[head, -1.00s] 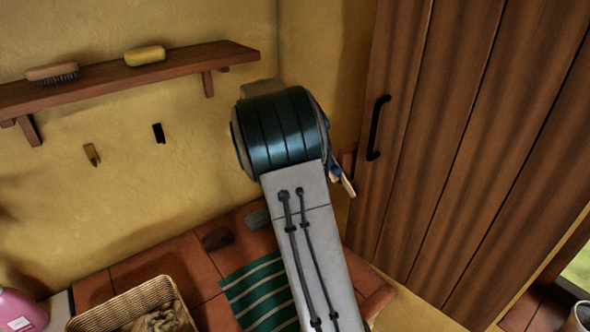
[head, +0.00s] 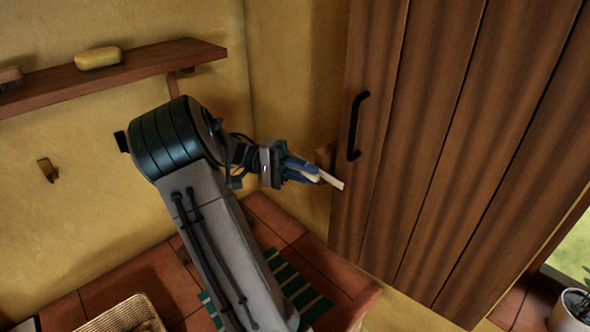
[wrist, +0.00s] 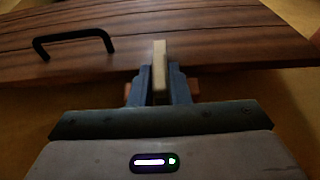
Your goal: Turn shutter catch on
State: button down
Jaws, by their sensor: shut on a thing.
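The shutter catch is a pale bar (head: 332,180) beside the left edge of the brown plank shutter (head: 420,140). A reddish-brown block (head: 325,157) sits at that edge by the bar. My gripper (head: 312,174) is shut on the pale bar, whose end sticks out past the fingers. In the wrist view the bar (wrist: 159,62) stands upright between my blue fingers (wrist: 159,88), in front of the shutter's edge (wrist: 230,62). The fingers hide the bar's lower part and pivot.
A black handle (head: 356,125) stands out from the shutter; it also shows in the wrist view (wrist: 73,37). Below my arm are a tiled counter (head: 340,275), a green striped cloth (head: 296,287) and a wicker basket (head: 125,312). A wall shelf (head: 110,78) is at upper left.

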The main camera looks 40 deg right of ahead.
dwell(0.4)
jog(key=c, duration=1.4)
grip_release()
jog(key=shift+c, duration=0.2)
jog(key=b+v, duration=0.1)
jog(key=v, duration=1.3)
jog(key=shift+s+f, duration=0.1)
